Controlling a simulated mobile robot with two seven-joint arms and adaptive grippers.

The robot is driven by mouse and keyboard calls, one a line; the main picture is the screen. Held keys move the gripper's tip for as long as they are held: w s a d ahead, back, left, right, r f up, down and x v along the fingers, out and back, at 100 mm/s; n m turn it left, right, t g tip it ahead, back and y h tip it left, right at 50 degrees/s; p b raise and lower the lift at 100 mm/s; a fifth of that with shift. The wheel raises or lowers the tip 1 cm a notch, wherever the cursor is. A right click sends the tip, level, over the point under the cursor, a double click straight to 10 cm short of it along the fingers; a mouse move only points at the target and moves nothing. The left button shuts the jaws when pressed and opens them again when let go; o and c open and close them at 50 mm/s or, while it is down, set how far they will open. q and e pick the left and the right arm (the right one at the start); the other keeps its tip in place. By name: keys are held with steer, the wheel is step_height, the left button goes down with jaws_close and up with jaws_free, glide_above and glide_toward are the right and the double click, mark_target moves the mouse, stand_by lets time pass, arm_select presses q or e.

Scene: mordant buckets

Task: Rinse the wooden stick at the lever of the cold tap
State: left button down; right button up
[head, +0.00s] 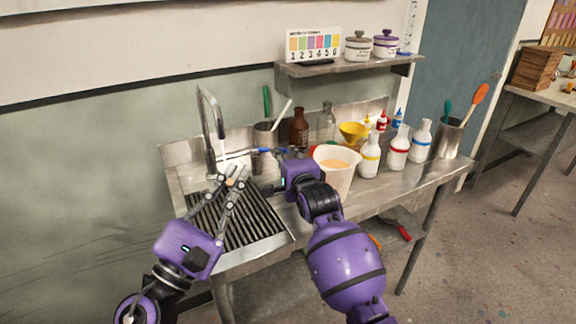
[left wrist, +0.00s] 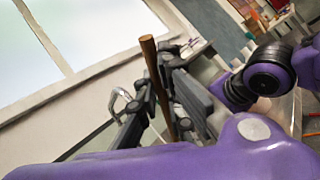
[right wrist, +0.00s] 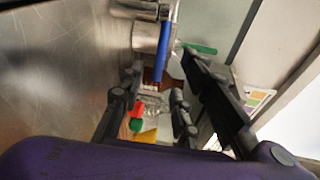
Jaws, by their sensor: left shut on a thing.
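The wooden stick (left wrist: 158,85) is brown and held between the fingers of my left gripper (left wrist: 160,70). In the head view my left gripper (head: 235,174) is over the sink (head: 183,206), just below the spout of the tap (head: 205,112). A pale streak below the spout may be running water, but I cannot be sure. The cold tap's blue lever (head: 262,150) is left of my right gripper (head: 281,151). In the right wrist view the blue lever (right wrist: 162,50) lies ahead between the spread fingers of my right gripper (right wrist: 160,78). I cannot tell whether they touch.
A white bucket (head: 335,181) with orange liquid stands close right of my right gripper. Several white bottles (head: 370,158) fill the right of the counter.

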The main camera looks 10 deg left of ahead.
steer(key=shift+v, duration=1.8)
steer(key=shift+a+r, duration=0.15)
steer(key=shift+r, duration=0.15)
steer(key=c, duration=0.4)
steer(key=shift+n+y, duration=0.4)
steer(key=shift+n, duration=0.1)
steer(key=a+r, duration=0.1)
steer(key=r, duration=0.1)
steer(key=a+r, duration=0.1)
steer(key=r, duration=0.1)
steer(key=a+r, duration=0.1)
steer(key=r, duration=0.1)
steer(key=shift+w+a+r, duration=0.2)
steer(key=shift+a+r, duration=0.1)
steer(key=shift+a, duration=0.05)
jaws_close()
step_height(320, 180, up, 3)
steer(key=s+a+m+g+h, duration=0.2)
steer(key=h, duration=0.2)
steer(key=s+d+f+m+g+h, duration=0.2)
steer(key=s+d+f+m+h, duration=0.1)
steer(key=d+f, duration=0.15)
steer(key=w+r+x, duration=0.1)
steer(key=x, duration=1.2)
steer(key=shift+d+r, duration=0.25)
steer(key=shift+d, duration=0.15)
